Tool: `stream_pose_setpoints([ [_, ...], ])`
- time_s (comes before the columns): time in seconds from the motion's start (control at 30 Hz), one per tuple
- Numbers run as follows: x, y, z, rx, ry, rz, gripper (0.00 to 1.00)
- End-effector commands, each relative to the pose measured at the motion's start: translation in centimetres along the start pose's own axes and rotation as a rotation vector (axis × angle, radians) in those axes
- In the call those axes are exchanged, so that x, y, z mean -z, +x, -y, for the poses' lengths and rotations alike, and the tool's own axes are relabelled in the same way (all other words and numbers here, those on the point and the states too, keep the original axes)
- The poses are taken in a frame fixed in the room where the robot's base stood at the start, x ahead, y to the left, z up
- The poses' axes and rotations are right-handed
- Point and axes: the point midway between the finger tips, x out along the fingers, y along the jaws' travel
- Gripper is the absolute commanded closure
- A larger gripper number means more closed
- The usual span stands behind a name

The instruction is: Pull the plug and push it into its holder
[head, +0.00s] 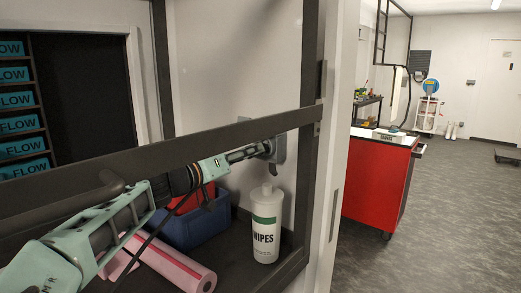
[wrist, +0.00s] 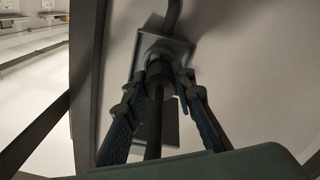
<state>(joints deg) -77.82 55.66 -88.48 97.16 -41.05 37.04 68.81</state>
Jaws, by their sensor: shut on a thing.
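My gripper (head: 262,150) reaches in from the left to a grey wall fitting (head: 280,150) with a curved piece hanging below it. In the wrist view the gripper's two fingers (wrist: 160,80) are closed on the dark plug (wrist: 154,100). The plug points at the square grey plate of the fitting (wrist: 178,50), and its front end meets the plate's middle. How deep it sits is hidden. I cannot tell whether this fitting is the socket or the holder. A dark cable (head: 146,240) hangs below my arm.
A white WIPES bottle (head: 265,230) stands just below the fitting. A blue bin (head: 190,228) and pink rolls (head: 180,266) lie below my arm. A dark frame rail (head: 120,148) crosses in front. A red cabinet (head: 375,180) stands right, beyond the post.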

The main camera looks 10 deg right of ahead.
Motion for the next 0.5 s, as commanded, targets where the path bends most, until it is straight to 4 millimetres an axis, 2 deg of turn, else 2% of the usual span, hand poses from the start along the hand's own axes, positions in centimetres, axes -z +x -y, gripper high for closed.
stream_pose_setpoints([
  [0.5,0.0,-1.6,0.0,0.0,0.0,0.0,1.0],
])
